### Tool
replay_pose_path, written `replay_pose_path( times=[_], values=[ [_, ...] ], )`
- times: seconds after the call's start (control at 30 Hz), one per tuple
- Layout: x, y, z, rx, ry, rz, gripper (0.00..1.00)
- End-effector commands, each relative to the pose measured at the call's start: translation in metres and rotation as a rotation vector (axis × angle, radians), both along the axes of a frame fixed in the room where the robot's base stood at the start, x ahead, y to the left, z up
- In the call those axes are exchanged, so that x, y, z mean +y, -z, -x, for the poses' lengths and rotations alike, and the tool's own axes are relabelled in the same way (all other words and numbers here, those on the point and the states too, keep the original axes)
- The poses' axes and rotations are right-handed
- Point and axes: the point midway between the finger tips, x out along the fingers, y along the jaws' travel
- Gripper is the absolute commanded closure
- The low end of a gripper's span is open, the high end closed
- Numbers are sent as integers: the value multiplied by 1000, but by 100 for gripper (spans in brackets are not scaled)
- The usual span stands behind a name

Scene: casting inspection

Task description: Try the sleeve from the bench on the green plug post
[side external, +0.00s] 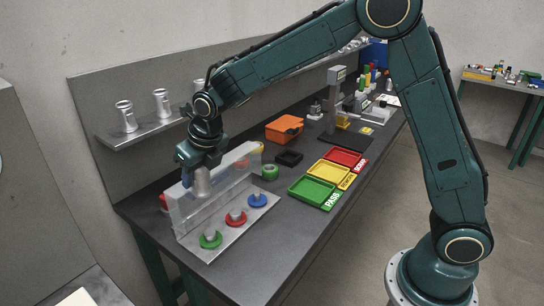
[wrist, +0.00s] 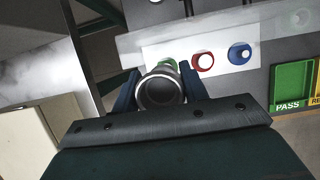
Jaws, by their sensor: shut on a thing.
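My gripper (side external: 198,166) is shut on a grey metal sleeve (side external: 202,184), which hangs below the jaws above the metal plate (side external: 216,256). In the wrist view the sleeve (wrist: 161,92) sits between both fingers, with its round open end toward the camera. The green plug post (side external: 210,238) stands at the plate's near left end, lower than the sleeve and apart from it. In the wrist view the sleeve hides most of the green post (wrist: 168,63). A red post (side external: 236,218) and a blue post (side external: 257,200) stand in line with it.
A clear upright shield (side external: 240,160) runs along the plate beside the posts, close to my gripper. Green (side external: 312,192), yellow and red trays lie to the right. A green ring-shaped part (side external: 270,172) lies beyond the plate.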

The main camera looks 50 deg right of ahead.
Motion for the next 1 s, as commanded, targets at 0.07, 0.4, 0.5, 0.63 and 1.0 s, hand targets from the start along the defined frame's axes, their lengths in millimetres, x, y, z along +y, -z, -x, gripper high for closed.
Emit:
replay_pose_path(
  times=[0.07, 0.4, 0.5, 0.63, 1.0],
  values=[
    [0, -6, -1, -6, 0, -1, 80],
    [0, -25, -1, -5, 0, -1, 80],
    [0, -31, -1, -6, 1, -1, 80],
    [0, -37, -1, -5, 1, -1, 80],
    [0, -41, 0, -4, 1, -1, 80]
  ],
)
